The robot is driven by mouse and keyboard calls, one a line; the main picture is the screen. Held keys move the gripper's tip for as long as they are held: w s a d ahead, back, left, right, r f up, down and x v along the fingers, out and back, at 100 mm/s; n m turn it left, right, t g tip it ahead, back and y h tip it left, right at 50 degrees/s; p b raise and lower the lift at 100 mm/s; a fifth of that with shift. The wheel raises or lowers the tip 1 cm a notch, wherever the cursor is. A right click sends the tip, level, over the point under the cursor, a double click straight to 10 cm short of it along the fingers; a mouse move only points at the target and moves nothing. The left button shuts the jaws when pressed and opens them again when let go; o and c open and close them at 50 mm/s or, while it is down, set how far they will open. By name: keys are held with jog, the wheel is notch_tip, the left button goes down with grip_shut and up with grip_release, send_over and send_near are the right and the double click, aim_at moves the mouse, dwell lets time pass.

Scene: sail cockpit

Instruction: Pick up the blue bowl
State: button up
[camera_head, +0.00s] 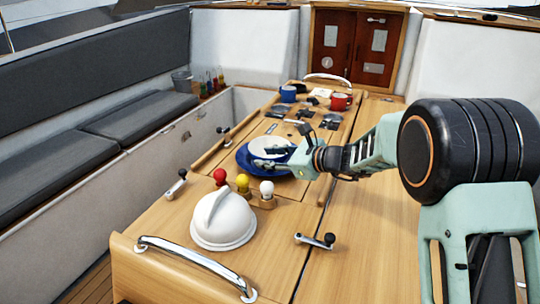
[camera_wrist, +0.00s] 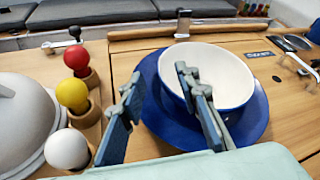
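The blue bowl (camera_head: 268,142) has a white inside and a blue outside. It stands upright on a blue plate (camera_head: 245,160) on the wooden table. In the wrist view the bowl (camera_wrist: 222,68) sits right of centre on the plate (camera_wrist: 248,130). My gripper (camera_head: 268,157) is at the near side of the bowl. In the wrist view my gripper (camera_wrist: 158,84) is open and empty. One finger shows left of the bowl's left rim and the other overlaps the bowl, hiding part of its near side. I cannot tell whether either finger touches it.
Red, yellow and white balls in wooden holders (camera_wrist: 85,75) stand left of the gripper, beside a white domed lid (camera_head: 223,220). A winch handle (camera_head: 316,241) lies near the front. A blue mug (camera_head: 288,94), a red mug (camera_head: 339,102) and cutlery are farther back.

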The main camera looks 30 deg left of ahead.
jog(key=x, duration=0.4)
grip_shut()
